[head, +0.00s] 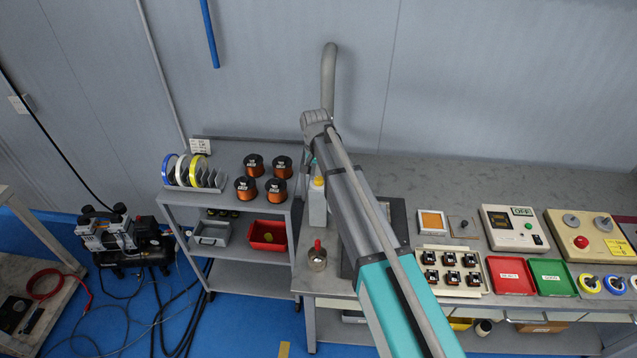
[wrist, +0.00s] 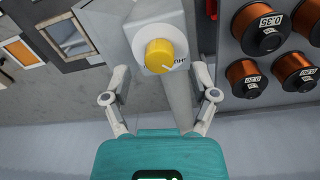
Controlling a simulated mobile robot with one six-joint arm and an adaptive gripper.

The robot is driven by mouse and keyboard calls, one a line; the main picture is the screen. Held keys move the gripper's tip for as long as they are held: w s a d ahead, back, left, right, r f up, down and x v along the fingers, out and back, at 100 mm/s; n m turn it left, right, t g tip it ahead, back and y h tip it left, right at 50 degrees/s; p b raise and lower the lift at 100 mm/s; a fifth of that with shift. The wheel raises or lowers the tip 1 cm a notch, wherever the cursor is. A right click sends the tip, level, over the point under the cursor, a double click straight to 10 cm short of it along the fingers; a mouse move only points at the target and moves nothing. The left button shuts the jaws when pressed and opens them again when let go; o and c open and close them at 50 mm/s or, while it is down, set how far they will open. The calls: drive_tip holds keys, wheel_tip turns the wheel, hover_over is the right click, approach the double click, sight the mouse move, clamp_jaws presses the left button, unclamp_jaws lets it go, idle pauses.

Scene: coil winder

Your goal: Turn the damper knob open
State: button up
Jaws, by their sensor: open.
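The yellow damper knob (wrist: 158,55) shows in the wrist view, on a round white plate (wrist: 143,36) on a grey housing. A dark pointer line and partly cut-off lettering show at its lower right. My gripper (wrist: 160,71) is open, with one finger on each side below the knob in the picture. The knob lies near the gap between the fingertips, and neither finger visibly touches it.
A grey duct pipe (head: 328,75) rises against the wall behind my arm. Wire spools (head: 247,188) stand on a shelf cart to the left. The bench (head: 400,172) to the right holds red and green trays, control boxes and small coils.

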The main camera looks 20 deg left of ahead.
drive_tip(key=shift+f+b, duration=0.7)
drive_tip(key=shift+f, duration=0.35)
clamp_jaws()
